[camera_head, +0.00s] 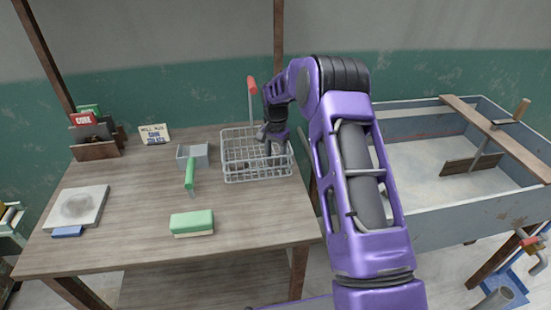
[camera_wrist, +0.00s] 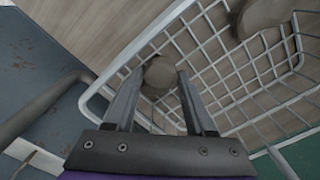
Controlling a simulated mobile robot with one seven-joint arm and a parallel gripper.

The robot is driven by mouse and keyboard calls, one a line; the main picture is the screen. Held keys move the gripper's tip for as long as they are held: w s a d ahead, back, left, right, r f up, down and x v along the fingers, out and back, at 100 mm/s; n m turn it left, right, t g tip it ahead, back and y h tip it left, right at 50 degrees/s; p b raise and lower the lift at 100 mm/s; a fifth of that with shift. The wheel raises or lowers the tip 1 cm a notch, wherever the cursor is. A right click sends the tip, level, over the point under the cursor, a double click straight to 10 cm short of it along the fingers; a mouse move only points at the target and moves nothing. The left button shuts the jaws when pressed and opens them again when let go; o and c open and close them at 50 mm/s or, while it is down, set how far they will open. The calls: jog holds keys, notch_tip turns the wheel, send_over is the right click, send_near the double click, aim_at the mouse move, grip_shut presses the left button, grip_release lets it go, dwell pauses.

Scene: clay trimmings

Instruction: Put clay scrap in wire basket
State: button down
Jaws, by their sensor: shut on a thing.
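The wire basket (camera_head: 227,172) is a pale wire box on the right side of the wooden table. It also fills much of the wrist view (camera_wrist: 218,92). My gripper (camera_head: 271,140) is over the basket, its fingers reaching down within the rim. In the wrist view my gripper (camera_wrist: 160,80) is shut on a rounded brown clay scrap (camera_wrist: 159,72) between its fingertips. Another brown lump (camera_wrist: 263,14) shows at the far side of the basket. The held scrap is hard to make out in the head view.
A small grey box (camera_head: 200,155), a green-handled tool (camera_head: 189,175) and a green sponge (camera_head: 191,222) are left of the basket. A pale slab (camera_head: 78,206) lies at far left. A red-handled tool (camera_head: 252,88) stands behind the basket. A large trough (camera_head: 425,170) is at right.

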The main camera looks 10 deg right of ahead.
jog(key=shift+c, duration=1.1)
grip_release()
notch_tip(320, 180, up, 12)
jog(key=p, duration=0.1)
jog(key=shift+r, duration=0.15)
